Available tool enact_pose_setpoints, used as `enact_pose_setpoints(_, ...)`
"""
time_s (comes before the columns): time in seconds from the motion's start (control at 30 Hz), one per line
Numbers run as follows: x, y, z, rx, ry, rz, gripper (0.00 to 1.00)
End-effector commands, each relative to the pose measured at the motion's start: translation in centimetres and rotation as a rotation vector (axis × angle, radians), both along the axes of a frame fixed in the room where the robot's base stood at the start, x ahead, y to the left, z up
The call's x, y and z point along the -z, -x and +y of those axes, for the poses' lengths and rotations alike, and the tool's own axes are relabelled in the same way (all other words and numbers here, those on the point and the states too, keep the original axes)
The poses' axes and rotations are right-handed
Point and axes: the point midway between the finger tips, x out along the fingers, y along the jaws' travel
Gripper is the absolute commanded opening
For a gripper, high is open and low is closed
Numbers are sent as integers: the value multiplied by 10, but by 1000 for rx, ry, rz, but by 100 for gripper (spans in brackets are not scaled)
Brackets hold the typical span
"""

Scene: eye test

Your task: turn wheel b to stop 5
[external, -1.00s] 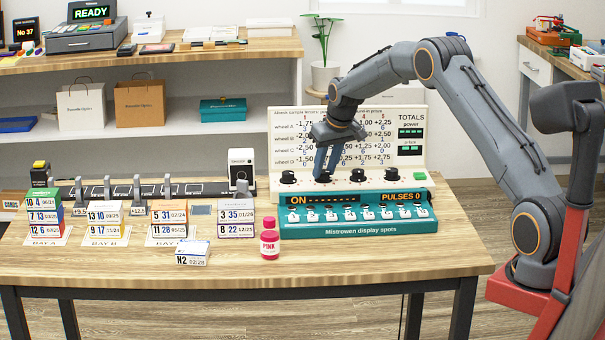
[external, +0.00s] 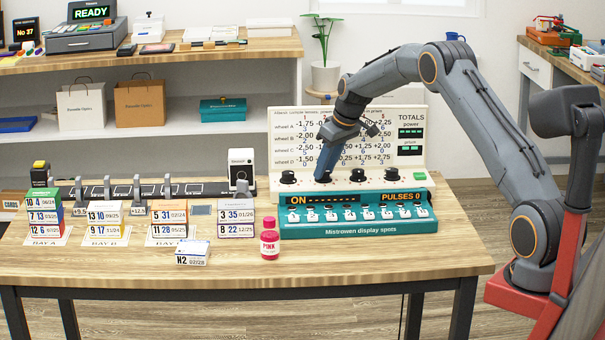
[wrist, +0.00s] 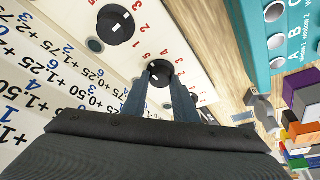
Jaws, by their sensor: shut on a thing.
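The console (external: 432,215) has a cream upright board with a number chart and a row of black knobs along its ledge. My gripper (external: 322,174) reaches down onto the second knob from the left, wheel B, which it mostly hides in the external view. In the wrist view my gripper (wrist: 160,88) has its two dark fingers closed around that black knob, wheel B (wrist: 158,67), with small red numbers, 5 among them, around it. A pale mark shows on the knob; I cannot tell which number it points at. Another black knob (wrist: 115,24) stands free beside it.
Free knobs stand at the left (external: 288,177) and right (external: 391,174) of the ledge. The teal front panel (external: 300,230) carries a lit display and several switches. A pink bottle (external: 270,240) and stacked boxes (external: 103,222) stand left of the console.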

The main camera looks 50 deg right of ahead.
Motion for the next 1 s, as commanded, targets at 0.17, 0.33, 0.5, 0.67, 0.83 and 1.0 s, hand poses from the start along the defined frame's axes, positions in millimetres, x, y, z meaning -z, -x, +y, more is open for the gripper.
enact_pose_setpoints(0.17,0,0,0,-1,0,1,40)
enact_pose_setpoints(0.33,0,0,0,0,0,1,45)
enact_pose_setpoints(0.5,-1,0,0,0,1,0,45)
enact_pose_setpoints(0.67,-15,6,0,0,1,0,45)
enact_pose_setpoints(0.83,-41,16,-1,2,1,-2,45)
enact_pose_setpoints(1.0,-62,26,-1,0,1,-1,45)
